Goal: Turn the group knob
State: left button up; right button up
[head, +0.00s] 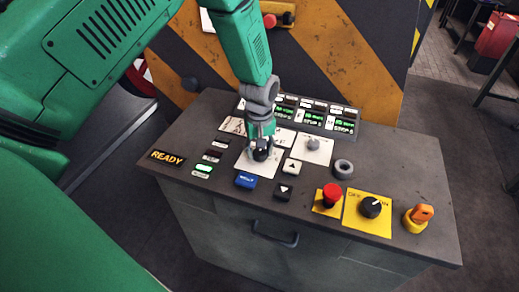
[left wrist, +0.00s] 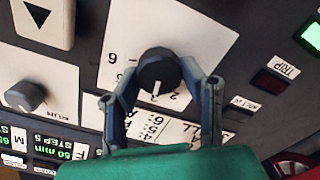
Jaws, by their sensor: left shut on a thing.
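The group knob, a round black knob with a white pointer line, stands on a white plate (left wrist: 190,28) with numbers around it. The knob (left wrist: 158,72) is between the fingers of my left gripper in the left wrist view, and its pointer faces the bottom of that picture, near the small numbers. In the head view the knob (head: 262,153) shows just under the fingertips. My left gripper (head: 261,143) reaches down from above and is shut on the knob; its fingers (left wrist: 160,88) lie on either side of it. My right gripper is in neither view.
Close by on the console (head: 410,160) are a grey knob (head: 313,145), a grey ring (head: 343,167), arrow buttons (head: 292,167) and a blue button (head: 246,180). A red button (head: 331,194), a black knob on yellow (head: 371,207) and an orange key-like part (head: 420,215) stand front right.

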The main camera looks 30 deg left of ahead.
aim_at(260, 150)
pick_arm(q)
jog(key=shift+d+m+p, duration=0.1)
jog(key=shift+m+p, duration=0.35)
jog(key=shift+m, duration=1.85)
jog(key=o, duration=1.1)
jog(key=shift+o, duration=0.2)
jog(key=shift+r, duration=0.25)
notch_tip(260, 150, up, 11)
jog(key=shift+r, duration=0.2)
